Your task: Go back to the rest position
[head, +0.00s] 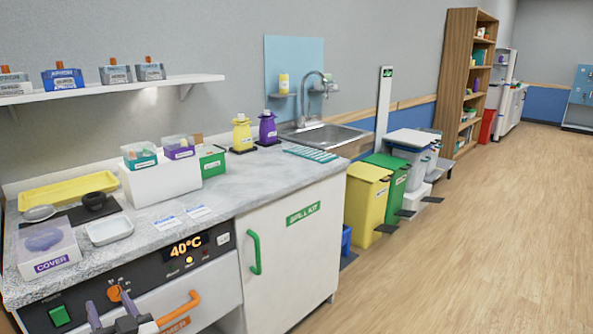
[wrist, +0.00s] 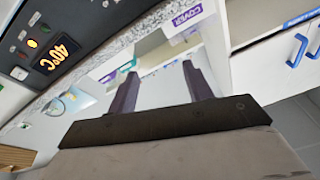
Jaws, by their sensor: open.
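My gripper (head: 109,309) shows at the bottom of the head view, in front of the appliance under the counter and below the counter top. In the wrist view my gripper (wrist: 160,77) has its two dark fingers apart, with nothing held between them. The appliance front (head: 150,262) carries a lit 40°C display (head: 186,246), which also shows in the wrist view (wrist: 57,55). An orange handle (head: 178,312) is just right of the gripper. Whether they touch cannot be told. The rest of my arm is hidden in the head view.
The marble counter (head: 235,190) holds a clear box labelled COVER (head: 46,245), a white tray (head: 109,230), a yellow tray (head: 68,190) and bottles. A white cabinet with a green handle (head: 254,252) stands right of the appliance. Bins line the wall. The wooden floor (head: 480,230) at right is clear.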

